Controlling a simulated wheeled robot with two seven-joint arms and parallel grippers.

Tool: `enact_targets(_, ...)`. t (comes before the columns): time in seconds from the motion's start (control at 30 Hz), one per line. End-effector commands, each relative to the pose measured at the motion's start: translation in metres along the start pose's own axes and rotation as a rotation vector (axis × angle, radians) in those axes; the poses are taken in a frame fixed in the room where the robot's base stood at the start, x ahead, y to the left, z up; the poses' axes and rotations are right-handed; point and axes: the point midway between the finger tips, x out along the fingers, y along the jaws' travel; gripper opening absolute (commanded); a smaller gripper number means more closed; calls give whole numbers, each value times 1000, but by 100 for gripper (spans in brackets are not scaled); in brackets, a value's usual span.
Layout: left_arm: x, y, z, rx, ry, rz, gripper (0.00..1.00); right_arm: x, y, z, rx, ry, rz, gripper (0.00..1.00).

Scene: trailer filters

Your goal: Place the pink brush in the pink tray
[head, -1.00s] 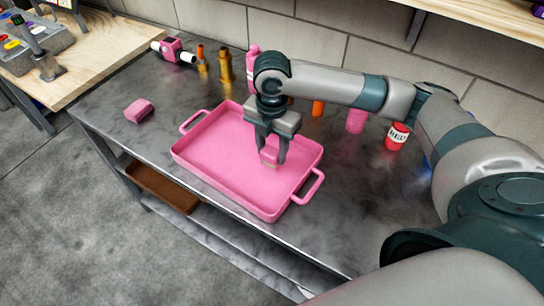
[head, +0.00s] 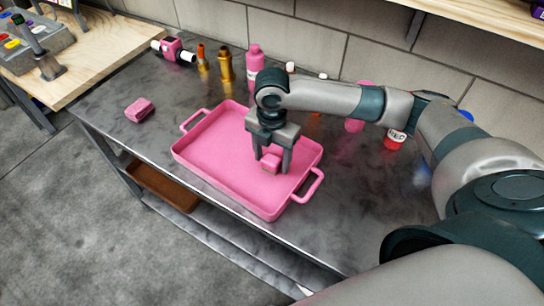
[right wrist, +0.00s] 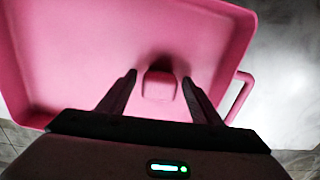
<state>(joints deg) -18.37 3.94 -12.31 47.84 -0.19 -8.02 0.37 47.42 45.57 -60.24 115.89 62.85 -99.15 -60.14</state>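The pink tray (head: 215,122) lies on the dark metal workbench, with handles at its two ends. A small pink block-like piece, apparently the pink brush (head: 270,165), is inside the tray's right part, low over or on its floor; exact contact is hard to tell. My right gripper (head: 272,166) points down over the tray with one finger on each side of the brush. In the right wrist view the brush (right wrist: 159,86) sits between the spread fingers (right wrist: 160,78), with a visible gap on each side. My left gripper is not in view.
A pink sponge-like block (head: 139,110) lies left of the tray. Along the back stand a pink bottle (head: 254,70), a brass-coloured piece (head: 225,64), a pink device (head: 172,48) and a red labelled can (head: 394,139). My right arm partly covers the back right.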

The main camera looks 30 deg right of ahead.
Motion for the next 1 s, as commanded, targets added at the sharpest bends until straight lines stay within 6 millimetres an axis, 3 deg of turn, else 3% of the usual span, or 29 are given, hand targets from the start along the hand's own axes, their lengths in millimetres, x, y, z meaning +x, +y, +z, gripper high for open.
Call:
enact_targets(0.37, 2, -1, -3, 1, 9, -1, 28, -14, 1, 0, 0, 0, 3, 59)
enact_targets(1.0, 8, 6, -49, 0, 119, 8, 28, -112, 1, 0, 0, 0, 1, 59)
